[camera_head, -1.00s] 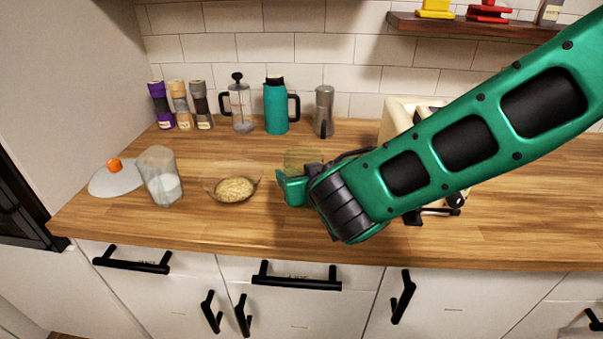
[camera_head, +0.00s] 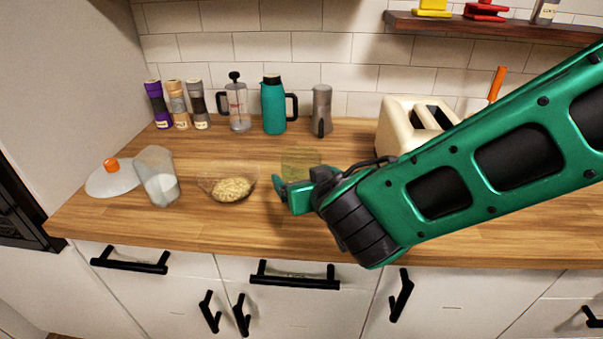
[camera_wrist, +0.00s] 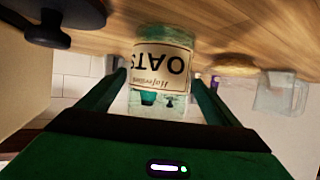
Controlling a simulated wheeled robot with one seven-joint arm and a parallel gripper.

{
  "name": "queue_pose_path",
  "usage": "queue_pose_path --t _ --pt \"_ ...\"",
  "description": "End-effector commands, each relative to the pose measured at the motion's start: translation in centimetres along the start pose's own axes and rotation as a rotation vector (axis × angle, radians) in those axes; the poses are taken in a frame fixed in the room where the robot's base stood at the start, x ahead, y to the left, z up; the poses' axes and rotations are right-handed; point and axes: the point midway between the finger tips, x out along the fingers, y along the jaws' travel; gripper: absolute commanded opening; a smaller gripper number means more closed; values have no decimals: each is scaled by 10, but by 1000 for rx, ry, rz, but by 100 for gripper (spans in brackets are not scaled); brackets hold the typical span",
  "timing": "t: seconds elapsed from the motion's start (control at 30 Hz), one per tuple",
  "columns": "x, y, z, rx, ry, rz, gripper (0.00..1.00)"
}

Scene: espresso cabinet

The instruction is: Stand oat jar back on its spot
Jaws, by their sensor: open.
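The oat jar (camera_wrist: 162,60) is clear glass with a cream label reading OATS. It stands upright on the wooden counter; the wrist view shows it upside down. In the head view it is a faint, yellowish see-through shape (camera_head: 300,161) just behind my gripper (camera_head: 299,190). My green gripper is open, with one finger on each side of the jar in the wrist view. I cannot tell whether either finger touches the glass. The jar's lower part is partly hidden by my gripper in the head view.
A glass bowl of oats (camera_head: 230,188) and a tilted clear jug (camera_head: 158,178) are left of my gripper. A glass lid (camera_head: 112,180) lies beyond. A French press (camera_head: 238,107), teal flask (camera_head: 274,108) and grey pot (camera_head: 321,111) stand behind. A cream toaster (camera_head: 405,125) is right.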

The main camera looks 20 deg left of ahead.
Motion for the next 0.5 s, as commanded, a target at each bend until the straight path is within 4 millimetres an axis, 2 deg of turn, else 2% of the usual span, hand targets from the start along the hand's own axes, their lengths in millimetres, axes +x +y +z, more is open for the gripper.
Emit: queue_pose_path --t 0.2,0.5 --pt "-38 0 0 -2 2 0 85" --pt "-67 0 0 -1 -1 0 85"
